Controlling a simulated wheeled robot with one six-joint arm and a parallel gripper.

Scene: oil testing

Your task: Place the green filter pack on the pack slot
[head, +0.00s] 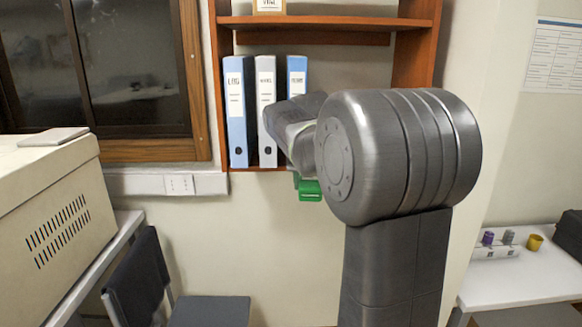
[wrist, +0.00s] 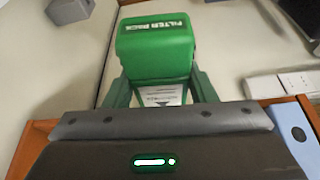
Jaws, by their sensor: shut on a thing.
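The green filter pack (wrist: 155,48) is held between the two fingers of my gripper (wrist: 160,88) in the wrist view. Its green top bears the words "FILTER PACK", and a white label shows below it between the fingers. In the head view a small part of the green pack (head: 309,190) shows below my arm, in front of the wall by the shelf; my arm hides the rest and the fingers. I cannot make out the pack slot in either view.
A wooden shelf (head: 330,22) with several binders (head: 237,110) stands behind my arm. A beige machine (head: 55,215) is at left beside a dark chair (head: 137,275). A white table (head: 520,275) at right bears small purple and grey items and a yellow cup (head: 535,242).

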